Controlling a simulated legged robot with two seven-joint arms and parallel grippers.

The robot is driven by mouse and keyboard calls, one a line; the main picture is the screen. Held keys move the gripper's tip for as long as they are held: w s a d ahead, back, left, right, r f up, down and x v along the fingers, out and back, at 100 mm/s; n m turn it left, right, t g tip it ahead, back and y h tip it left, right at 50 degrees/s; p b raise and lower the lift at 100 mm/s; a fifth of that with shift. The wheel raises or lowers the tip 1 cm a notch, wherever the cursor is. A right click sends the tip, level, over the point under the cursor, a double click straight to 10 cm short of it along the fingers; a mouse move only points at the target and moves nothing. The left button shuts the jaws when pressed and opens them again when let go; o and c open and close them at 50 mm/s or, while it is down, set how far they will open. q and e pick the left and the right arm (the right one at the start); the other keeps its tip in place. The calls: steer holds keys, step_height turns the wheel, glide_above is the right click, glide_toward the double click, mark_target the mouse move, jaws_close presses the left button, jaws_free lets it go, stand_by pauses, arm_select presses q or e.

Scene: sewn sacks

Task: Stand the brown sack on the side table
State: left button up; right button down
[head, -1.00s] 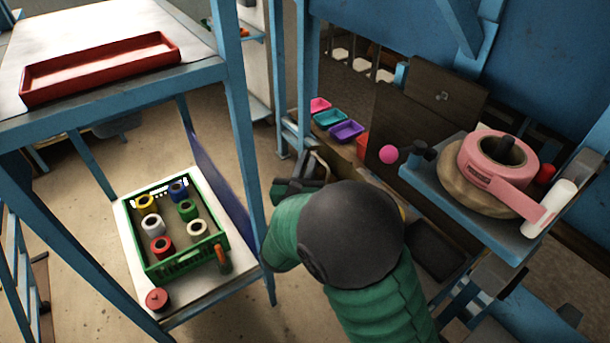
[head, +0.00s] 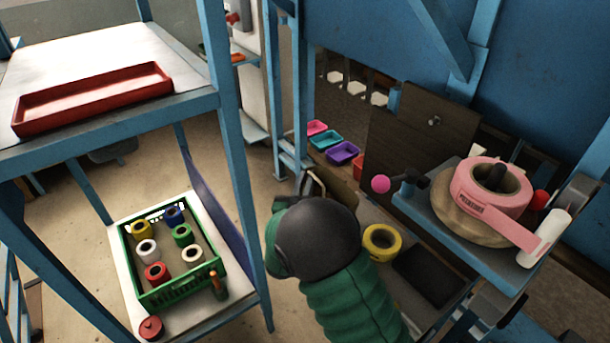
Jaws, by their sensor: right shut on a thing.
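My right arm, with a green sleeve and a dark round joint, reaches in from the bottom of the head view. My right gripper (head: 306,184) is beyond that joint, largely hidden by it. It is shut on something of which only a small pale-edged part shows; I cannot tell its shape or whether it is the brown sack. No brown sack can be made out elsewhere. A low white-topped table (head: 240,298) stands at the left, but I cannot tell whether it is the side table. My left gripper is out of view.
A green crate (head: 178,295) of coloured rolls stands on the low table, beside a red round thing (head: 151,328). A blue post (head: 240,170) rises between it and my arm. A red tray (head: 90,102) lies above. At right are pink tape (head: 468,200) and a yellow roll (head: 371,246).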

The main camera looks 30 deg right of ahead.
steer(key=shift+s+r, duration=0.1)
steer(key=shift+s, duration=0.05)
steer(key=c, duration=1.8)
jaws_free()
steer(key=shift+a+f, duration=0.15)
steer(key=shift+f, duration=0.15)
steer(key=shift+c, duration=0.2)
steer(key=o, duration=0.3)
steer(key=shift+a+r, duration=0.15)
steer(key=shift+a, duration=0.05)
steer(key=shift+o, duration=0.2)
steer(key=shift+d, duration=0.1)
